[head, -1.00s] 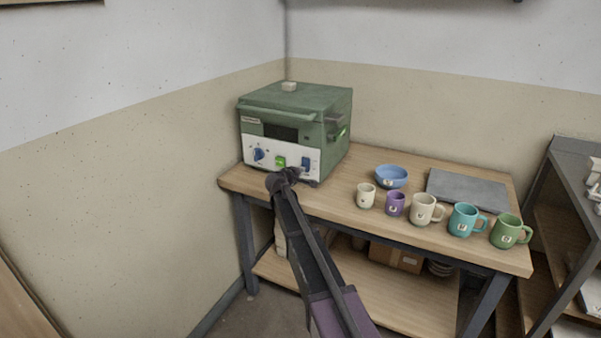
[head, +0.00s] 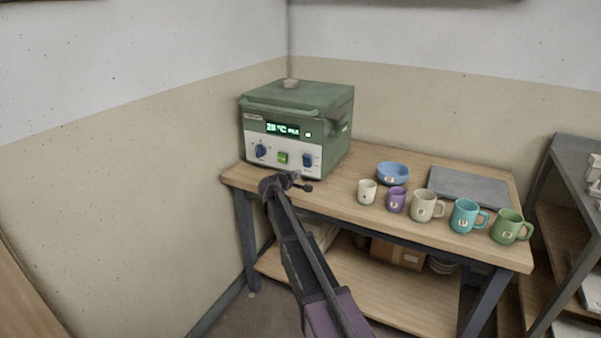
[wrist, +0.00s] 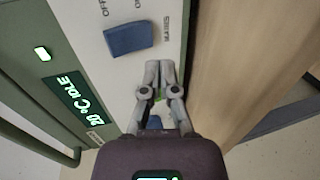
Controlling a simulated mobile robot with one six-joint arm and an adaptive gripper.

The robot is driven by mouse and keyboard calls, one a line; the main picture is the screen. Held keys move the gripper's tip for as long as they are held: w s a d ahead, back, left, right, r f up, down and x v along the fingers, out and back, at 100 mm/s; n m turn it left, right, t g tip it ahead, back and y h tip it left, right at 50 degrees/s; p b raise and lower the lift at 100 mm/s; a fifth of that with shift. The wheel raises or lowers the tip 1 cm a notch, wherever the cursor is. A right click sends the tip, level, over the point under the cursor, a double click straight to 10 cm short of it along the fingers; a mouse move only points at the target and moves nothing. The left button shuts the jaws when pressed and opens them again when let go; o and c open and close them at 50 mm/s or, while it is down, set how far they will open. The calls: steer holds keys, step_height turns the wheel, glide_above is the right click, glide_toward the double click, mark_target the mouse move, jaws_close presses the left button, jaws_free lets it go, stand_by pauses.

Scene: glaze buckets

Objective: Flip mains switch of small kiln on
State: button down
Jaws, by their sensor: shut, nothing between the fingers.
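The small green kiln (head: 300,105) stands at the left end of the wooden bench. Its display (head: 283,129) is lit and reads 20 °C IDLE, with a small green light beside it. The blue mains switch (head: 307,160) is at the right of the white front panel. In the wrist view the mains switch (wrist: 129,38) appears large, with partly legible lettering around it. My gripper (head: 304,185) is in front of the panel's lower edge, below the switch. In the wrist view its fingertips (wrist: 152,66) are together, empty, and appear apart from the switch.
A blue dial (head: 261,151) and a green button (head: 283,158) share the panel. A blue bowl (head: 392,173), several cups and mugs, and a grey slab (head: 468,187) occupy the bench to the right. Walls close off the left and back.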

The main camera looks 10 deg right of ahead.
steer(key=s+a+f, duration=0.1)
steer(key=s+a, duration=0.4)
steer(key=s, duration=0.2)
steer(key=shift+s+a+b, duration=0.15)
steer(key=shift+b, duration=0.3)
steer(key=shift+f, duration=0.1)
steer(key=s+d+f+m+g+y, duration=0.1)
steer(key=s+d+f+m+g, duration=0.3)
steer(key=s, duration=0.5)
steer(key=s+d+f+m+g+y, duration=0.25)
steer(key=s+d+f, duration=0.25)
steer(key=s, duration=0.3)
steer(key=s+a+f+m+g+y, duration=0.1)
steer(key=s+f+m+g+y, duration=0.15)
steer(key=s, duration=0.65)
steer(key=s+a+f+m+g+y, duration=0.1)
steer(key=s+f+m+g+y, duration=0.15)
steer(key=s, duration=0.65)
step_height(320, 180, up, 24)
steer(key=p, duration=2.3)
steer(key=shift+s+f+n+g+y+p, duration=0.25)
steer(key=shift+n+g+y+p, duration=0.1)
steer(key=shift+n, duration=0.1)
steer(key=c, duration=1.4)
jaws_free()
